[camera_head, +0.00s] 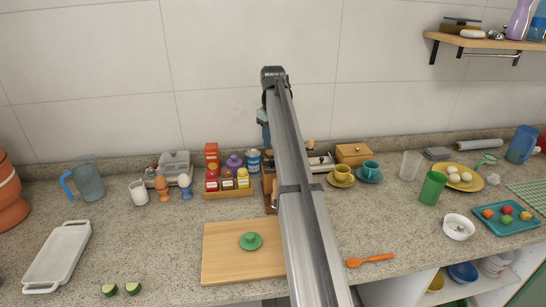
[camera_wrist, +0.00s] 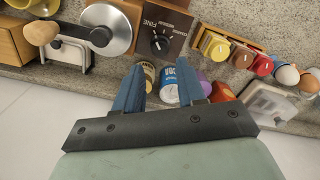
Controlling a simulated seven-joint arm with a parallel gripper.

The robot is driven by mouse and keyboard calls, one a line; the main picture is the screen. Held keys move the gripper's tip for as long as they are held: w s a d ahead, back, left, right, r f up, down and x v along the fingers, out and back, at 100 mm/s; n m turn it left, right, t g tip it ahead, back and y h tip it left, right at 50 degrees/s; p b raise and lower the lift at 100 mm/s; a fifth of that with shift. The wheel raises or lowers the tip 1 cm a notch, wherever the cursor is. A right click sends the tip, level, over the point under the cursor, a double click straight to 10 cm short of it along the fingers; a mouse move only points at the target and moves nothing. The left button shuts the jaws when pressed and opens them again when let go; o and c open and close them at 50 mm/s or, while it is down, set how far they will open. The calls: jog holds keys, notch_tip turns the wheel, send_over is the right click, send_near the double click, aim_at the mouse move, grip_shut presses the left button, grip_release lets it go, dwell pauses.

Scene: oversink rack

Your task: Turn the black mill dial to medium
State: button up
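The black mill dial (camera_wrist: 160,43) sits on a dark brown panel (camera_wrist: 178,22) at the top middle of the wrist view. White lettering surrounds it; I read "FINE" on its left, and the other words are too small to be sure of. A pale mark shows on the dial, but its exact setting is unclear. My gripper (camera_wrist: 160,86) has two blue fingers, apart with nothing between them. The fingertips are below the panel in the picture, clear of the dial. In the head view my arm hides most of the mill (camera_head: 269,186), and the dial cannot be seen.
A metal disc (camera_wrist: 106,30) and a wooden knob (camera_wrist: 42,32) on a black arm sit beside the panel. A blue can (camera_head: 253,161) and a spice rack (camera_head: 228,193) with several jars stand close by. A cutting board (camera_head: 225,265) lies in front.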

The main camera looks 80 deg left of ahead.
aim_at(273, 162)
jog(key=shift+f, duration=3.6)
grip_shut()
